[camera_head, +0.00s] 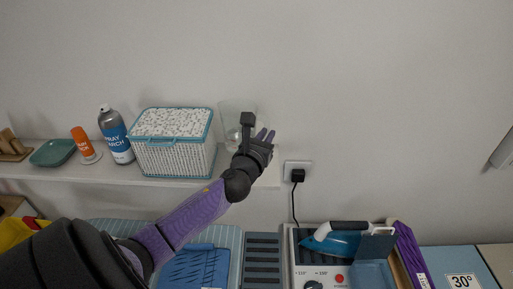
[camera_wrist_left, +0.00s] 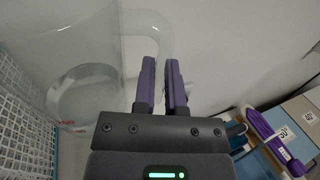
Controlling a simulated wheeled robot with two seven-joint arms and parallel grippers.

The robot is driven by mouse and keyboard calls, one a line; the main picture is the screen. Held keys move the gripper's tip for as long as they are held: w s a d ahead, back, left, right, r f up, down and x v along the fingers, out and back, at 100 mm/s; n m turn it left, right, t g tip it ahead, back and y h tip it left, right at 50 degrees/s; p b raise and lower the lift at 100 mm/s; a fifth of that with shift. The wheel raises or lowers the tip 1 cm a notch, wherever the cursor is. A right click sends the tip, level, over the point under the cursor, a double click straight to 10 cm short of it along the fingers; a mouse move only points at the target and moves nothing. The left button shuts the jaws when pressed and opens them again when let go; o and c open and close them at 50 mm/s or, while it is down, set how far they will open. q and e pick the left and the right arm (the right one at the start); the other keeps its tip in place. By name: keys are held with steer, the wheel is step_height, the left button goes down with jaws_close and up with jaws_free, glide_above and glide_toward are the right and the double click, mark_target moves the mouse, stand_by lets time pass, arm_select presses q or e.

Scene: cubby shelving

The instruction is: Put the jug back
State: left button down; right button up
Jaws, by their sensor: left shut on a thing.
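The jug (camera_head: 228,120) is clear and see-through, with a handle. In the head view it stands upright at the right end of the wall shelf (camera_head: 266,176), just right of the white basket. I cannot tell whether its base touches the shelf. My left gripper (camera_head: 267,137) reaches to the jug's right side and partly hides it. In the left wrist view the jug (camera_wrist_left: 85,75) fills the upper left, and the purple fingers of my left gripper (camera_wrist_left: 162,75) are closed on its handle. My right gripper is not in view.
The white basket (camera_head: 172,155) with blue trim is close beside the jug. Below are an iron (camera_head: 335,241), a socket with plug (camera_head: 297,173) and a folded blue cloth (camera_head: 195,268).

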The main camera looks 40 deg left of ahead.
arm_select(q)
steer(key=shift+f+b, duration=1.4)
steer(key=shift+f, duration=1.7)
steer(key=c, duration=0.7)
jaws_free()
steer(key=shift+r, duration=0.2)
steer(key=v, duration=1.2)
steer(key=s+d+f+n+g+h, duration=0.1)
steer(key=d+f+n+g+h, duration=0.15)
steer(key=f+n, duration=0.35)
steer(key=d+f+n+g+h, duration=0.1)
steer(key=d+f+n, duration=0.3)
steer(key=f+n, duration=0.25)
steer(key=s+d+f+n+g+h, duration=0.1)
steer(key=d+f+n+g, duration=0.15)
steer(key=f+n, duration=0.35)
steer(key=s+d+f+n+g, duration=0.3)
steer(key=s+f+n+g, duration=0.25)
steer(key=s+f, duration=0.8)
steer(key=s+d+f+n+g, duration=0.1)
steer(key=s+f+n+g, duration=0.1)
steer(key=s, duration=0.4)
steer(key=s+d+f+n+g+h, duration=0.1)
steer(key=s+f+n+g, duration=0.1)
steer(key=s+f+n, duration=0.2)
steer(key=s+f, duration=0.2)
steer(key=s, duration=0.1)
